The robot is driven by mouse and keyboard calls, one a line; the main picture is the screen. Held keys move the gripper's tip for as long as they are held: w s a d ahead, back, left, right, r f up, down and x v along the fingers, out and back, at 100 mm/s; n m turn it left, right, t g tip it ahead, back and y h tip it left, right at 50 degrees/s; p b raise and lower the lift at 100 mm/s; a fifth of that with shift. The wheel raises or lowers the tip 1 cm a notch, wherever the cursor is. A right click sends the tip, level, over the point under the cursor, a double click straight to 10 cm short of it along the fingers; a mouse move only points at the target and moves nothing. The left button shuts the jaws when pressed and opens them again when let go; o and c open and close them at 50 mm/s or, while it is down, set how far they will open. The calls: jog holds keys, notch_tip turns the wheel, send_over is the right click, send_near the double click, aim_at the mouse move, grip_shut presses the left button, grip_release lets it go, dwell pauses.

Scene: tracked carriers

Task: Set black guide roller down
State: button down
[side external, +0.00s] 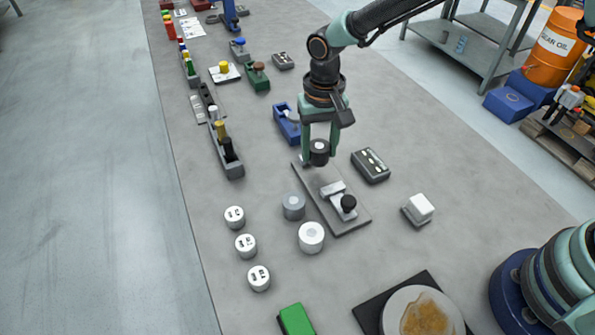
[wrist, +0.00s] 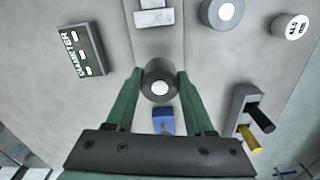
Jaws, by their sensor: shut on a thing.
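The black guide roller (side external: 319,155) is a short dark cylinder with a pale centre on its top face. It also shows in the wrist view (wrist: 159,86), between the two green fingers. My gripper (side external: 320,152) is shut on the roller and holds it upright at the far end of a long grey plate (side external: 315,190). I cannot tell whether the roller touches the plate.
A dark box with light marks (side external: 370,165) lies right of the plate. A grey cylinder (side external: 293,206) and a white cylinder (side external: 311,237) stand to its left. A blue carrier (side external: 286,124) is just behind the gripper. Several white labelled discs (side external: 246,246) line the table's left side.

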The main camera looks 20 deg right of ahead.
aim_at(319, 160)
jog(key=shift+f, duration=1.65)
jog(key=shift+f, duration=0.2)
jog(key=shift+c, duration=1.4)
grip_release()
jog(key=shift+r, duration=0.1)
